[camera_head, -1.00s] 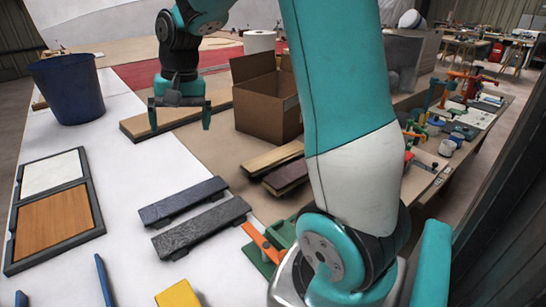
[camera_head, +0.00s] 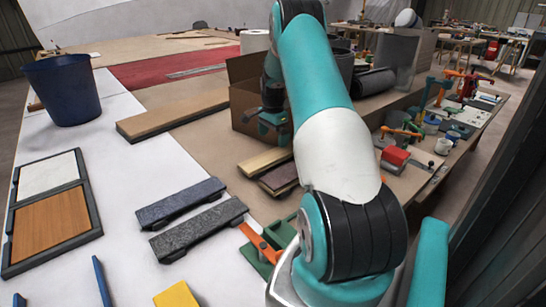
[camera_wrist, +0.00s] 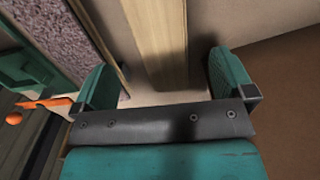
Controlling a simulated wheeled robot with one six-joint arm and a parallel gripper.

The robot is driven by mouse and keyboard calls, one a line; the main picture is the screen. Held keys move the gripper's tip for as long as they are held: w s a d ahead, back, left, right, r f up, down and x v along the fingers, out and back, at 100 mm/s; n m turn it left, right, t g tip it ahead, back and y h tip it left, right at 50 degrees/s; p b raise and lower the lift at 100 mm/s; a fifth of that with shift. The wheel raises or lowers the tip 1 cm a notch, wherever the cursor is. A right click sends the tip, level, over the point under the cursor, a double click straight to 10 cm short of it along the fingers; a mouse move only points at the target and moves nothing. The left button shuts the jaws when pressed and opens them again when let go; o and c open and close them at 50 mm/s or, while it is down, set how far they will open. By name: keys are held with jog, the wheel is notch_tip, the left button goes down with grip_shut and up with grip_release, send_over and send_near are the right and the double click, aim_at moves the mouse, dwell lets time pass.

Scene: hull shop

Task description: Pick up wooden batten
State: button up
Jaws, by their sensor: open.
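The wooden batten, pale and straight-grained, lies on the brown bench surface in front of the cardboard box in the head view (camera_head: 262,160). Its far part is partly covered by my arm. In the wrist view the batten (camera_wrist: 158,45) runs lengthwise into the space between my fingers. My gripper (camera_head: 268,126) is open, pointing down above the batten, by the front of the box. The wrist view shows both fingers (camera_wrist: 165,80) spread wide, one on each side of the batten, with gaps and nothing held.
The cardboard box (camera_head: 242,108) stands close behind the batten. A dark purplish strip (camera_head: 279,178) lies beside it, and an orange-and-green clamp (camera_head: 260,243) sits nearer. Two grey strips (camera_head: 180,202) lie to the left. A long wooden board (camera_head: 170,122) lies farther left.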

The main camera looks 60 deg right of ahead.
aim_at(273, 155)
jog(key=shift+s+a+f+p, duration=0.1)
jog(key=shift+f+p, duration=0.15)
jog(key=shift+f, duration=1.5)
jog(key=shift+a+f+p, duration=0.1)
jog(key=shift+f+p, duration=0.1)
jog(key=shift+f, duration=1.5)
jog(key=shift+d, duration=0.1)
jog(key=c, duration=0.9)
